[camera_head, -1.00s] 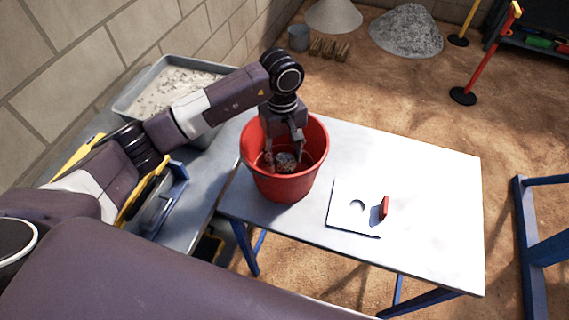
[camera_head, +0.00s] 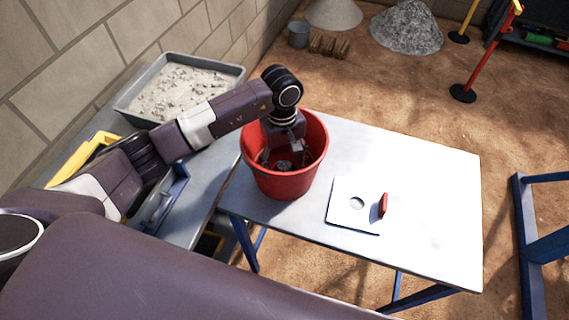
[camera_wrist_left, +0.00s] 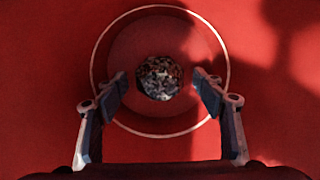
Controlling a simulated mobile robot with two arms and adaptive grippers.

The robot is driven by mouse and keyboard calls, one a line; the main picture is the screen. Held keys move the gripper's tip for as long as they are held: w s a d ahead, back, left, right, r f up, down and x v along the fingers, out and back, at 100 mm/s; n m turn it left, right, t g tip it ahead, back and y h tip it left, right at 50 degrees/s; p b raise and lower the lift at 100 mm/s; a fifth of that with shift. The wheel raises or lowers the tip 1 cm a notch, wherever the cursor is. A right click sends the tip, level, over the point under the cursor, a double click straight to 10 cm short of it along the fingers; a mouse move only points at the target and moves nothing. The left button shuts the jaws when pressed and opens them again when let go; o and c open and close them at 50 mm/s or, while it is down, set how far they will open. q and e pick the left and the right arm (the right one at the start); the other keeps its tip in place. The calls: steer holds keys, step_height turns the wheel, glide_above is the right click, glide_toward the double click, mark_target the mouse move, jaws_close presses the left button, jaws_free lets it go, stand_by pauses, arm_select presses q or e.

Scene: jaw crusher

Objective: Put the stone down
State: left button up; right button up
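A grey speckled stone (camera_wrist_left: 160,78) shows at the bottom of a red bucket (camera_head: 285,184). The bucket stands on the left end of the white table (camera_head: 420,200). My left gripper (camera_wrist_left: 161,86) reaches down inside the bucket from above. Its two fingers are spread on either side of the stone, with a visible gap on both sides. In the head view the stone (camera_head: 284,165) is small and dark beneath the left gripper (camera_head: 280,156). The bucket wall hides part of the lower bucket. My right gripper is not in view.
A grey tray of gravel (camera_head: 180,92) stands behind my arm. The table's right part is clear.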

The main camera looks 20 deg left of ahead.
mark_target(283, 161)
arm_select(q)
steer(key=shift+r, duration=0.1)
steer(key=shift+r, duration=0.25)
step_height(283, 161, up, 12)
steer(key=b, duration=0.3)
steer(key=shift+w+a+f, duration=0.15)
steer(key=shift+w+a, duration=0.1)
steer(key=shift+w, duration=0.1)
